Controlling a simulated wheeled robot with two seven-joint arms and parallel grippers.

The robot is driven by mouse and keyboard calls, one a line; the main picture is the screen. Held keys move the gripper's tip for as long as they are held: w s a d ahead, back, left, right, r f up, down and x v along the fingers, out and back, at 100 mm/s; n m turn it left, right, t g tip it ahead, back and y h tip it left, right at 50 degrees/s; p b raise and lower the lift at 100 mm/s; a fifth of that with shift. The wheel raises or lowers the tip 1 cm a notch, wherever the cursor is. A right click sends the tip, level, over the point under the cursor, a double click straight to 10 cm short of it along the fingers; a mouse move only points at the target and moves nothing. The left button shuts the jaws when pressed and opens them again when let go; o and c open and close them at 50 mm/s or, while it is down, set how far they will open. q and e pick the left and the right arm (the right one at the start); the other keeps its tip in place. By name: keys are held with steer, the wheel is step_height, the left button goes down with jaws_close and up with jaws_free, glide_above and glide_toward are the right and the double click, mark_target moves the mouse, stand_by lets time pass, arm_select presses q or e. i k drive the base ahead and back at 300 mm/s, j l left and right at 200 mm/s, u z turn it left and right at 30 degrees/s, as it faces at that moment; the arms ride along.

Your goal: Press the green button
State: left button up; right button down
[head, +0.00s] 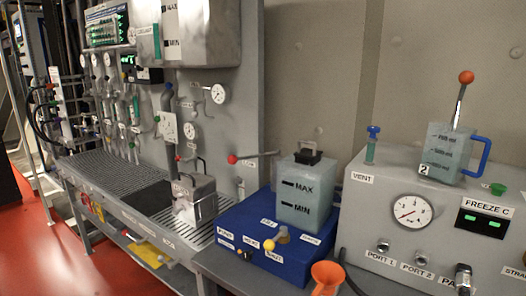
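A small round green button or cap (497,188) sits on top of the grey machine (400,190) at the right, just behind the "FREEZE C" label (487,207). It is small in the picture, and I cannot tell whether it is pressed. Below the label is a black panel (484,223) with two lit green marks. Neither my left nor my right gripper is in view, and nothing touches the green part.
A translucent container (447,155) with a blue handle and an orange-knobbed lever stands left of the green part. A blue box (262,245) carries a MAX/MIN tank (304,193). An orange funnel (327,277) is at the front. Red floor (100,262) lies open at left.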

mark_target(498, 189)
steer(key=k+z, duration=0.1)
steer(key=z, duration=1.25)
